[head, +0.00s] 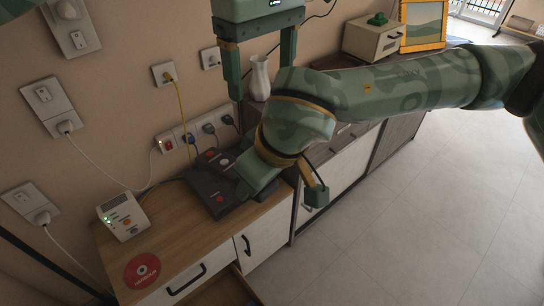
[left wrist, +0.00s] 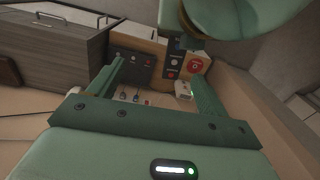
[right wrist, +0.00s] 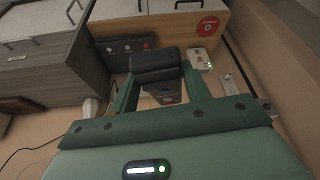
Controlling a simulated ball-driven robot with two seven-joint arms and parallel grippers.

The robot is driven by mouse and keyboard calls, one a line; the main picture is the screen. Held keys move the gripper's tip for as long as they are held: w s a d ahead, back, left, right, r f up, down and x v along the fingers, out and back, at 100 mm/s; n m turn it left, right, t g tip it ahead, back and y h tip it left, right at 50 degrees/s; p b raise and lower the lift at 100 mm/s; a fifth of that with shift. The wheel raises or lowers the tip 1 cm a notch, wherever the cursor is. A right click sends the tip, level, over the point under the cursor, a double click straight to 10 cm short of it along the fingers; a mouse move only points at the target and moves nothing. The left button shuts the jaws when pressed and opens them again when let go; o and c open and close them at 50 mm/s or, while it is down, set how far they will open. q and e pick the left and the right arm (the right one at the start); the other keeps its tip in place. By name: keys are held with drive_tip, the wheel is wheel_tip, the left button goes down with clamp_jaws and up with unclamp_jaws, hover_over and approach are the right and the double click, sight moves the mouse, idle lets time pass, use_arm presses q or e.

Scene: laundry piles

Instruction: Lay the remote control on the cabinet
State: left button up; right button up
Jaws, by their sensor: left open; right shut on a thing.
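The remote control appears to be the dark block (right wrist: 156,62) between the fingers of my right gripper (right wrist: 160,88), which is shut on it. The cabinet (head: 183,238) has a wooden top and white fronts. The held block is over or near its top; I cannot tell whether they touch. My left gripper (head: 260,70) is open and empty, raised above the cabinet's back, near the white vase.
A dark panel with buttons (head: 207,160) lies near the wall. A white device (head: 124,216) and a red disc (head: 142,270) sit on the cabinet top. A white vase (head: 260,78) stands farther back. Cables and sockets line the wall. A clear strip of wood lies beside the disc.

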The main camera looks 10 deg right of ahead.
use_arm(q)
wheel_tip(320, 180, down, 2)
drive_tip(key=a+g, duration=0.1)
drive_tip(key=a, duration=0.1)
use_arm(e)
drive_tip(key=shift+w+a+f+n, duration=0.35)
drive_tip(key=shift+a+f+n, duration=0.05)
drive_tip(key=shift+f, duration=0.05)
drive_tip(key=shift+w+a, duration=0.15)
drive_tip(key=shift+a, duration=0.05)
use_arm(q)
drive_tip(key=n+g+h, duration=0.1)
drive_tip(key=g+h, duration=0.1)
approach(231, 161)
drive_tip(key=x, duration=0.3)
drive_tip(key=s+x, duration=0.1)
drive_tip(key=x, duration=0.2)
drive_tip(key=s+x, duration=0.1)
drive_tip(key=x, duration=0.1)
drive_tip(key=shift+d+f, duration=0.1)
drive_tip(key=shift+d, duration=0.1)
use_arm(e)
drive_tip(key=shift+d, duration=0.1)
